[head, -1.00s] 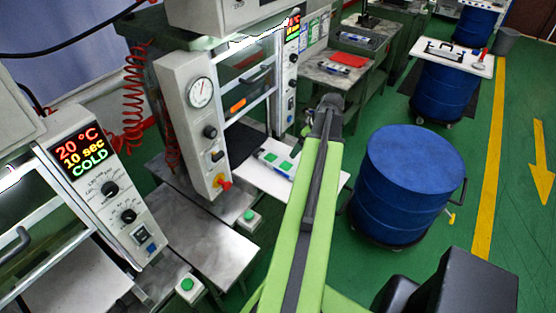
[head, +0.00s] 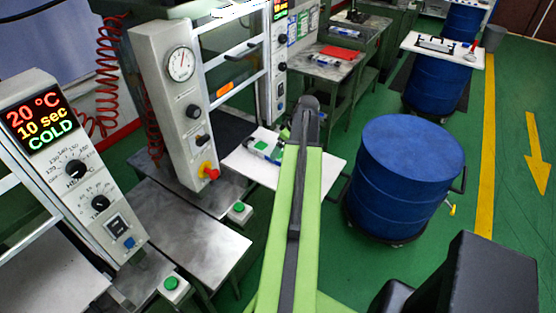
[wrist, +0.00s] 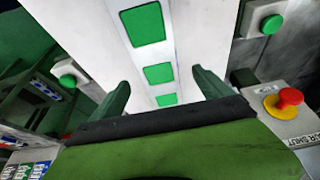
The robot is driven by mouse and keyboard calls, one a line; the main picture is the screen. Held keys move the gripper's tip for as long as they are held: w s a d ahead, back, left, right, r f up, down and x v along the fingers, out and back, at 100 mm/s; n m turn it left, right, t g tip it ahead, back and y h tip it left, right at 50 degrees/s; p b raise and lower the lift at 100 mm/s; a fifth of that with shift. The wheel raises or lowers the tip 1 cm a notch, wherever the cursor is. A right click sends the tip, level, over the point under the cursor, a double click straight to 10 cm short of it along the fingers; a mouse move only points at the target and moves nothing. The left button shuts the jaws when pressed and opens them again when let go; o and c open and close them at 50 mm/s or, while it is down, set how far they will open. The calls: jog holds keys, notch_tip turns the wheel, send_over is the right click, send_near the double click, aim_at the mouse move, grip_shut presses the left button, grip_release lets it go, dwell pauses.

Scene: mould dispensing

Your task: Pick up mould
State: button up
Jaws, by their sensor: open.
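My gripper (wrist: 160,92) is open, with two dark green fingers apart and nothing between them that I can make out as held. Beyond the fingers, in the wrist view, is a white surface (wrist: 85,35) with a strip of several green squares (wrist: 158,73). In the head view a white table (head: 320,172) stands beyond the press, with a green square (head: 261,146) and a blue-and-white item (head: 270,157) on it. My arm covers part of this table and hides the gripper there. I cannot tell any mould for certain.
A press with a gauge (head: 180,64) stands at left, with a red-and-yellow stop button (head: 209,172). A nearer press reads 20 °C, COLD (head: 38,124). Grey metal tables (head: 190,235) stand in front.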

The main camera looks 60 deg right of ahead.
jog(key=b+x, duration=0.4)
jog(key=x, duration=0.1)
jog(key=shift+d, duration=0.15)
jog(key=shift+r, duration=0.15)
grip_shut()
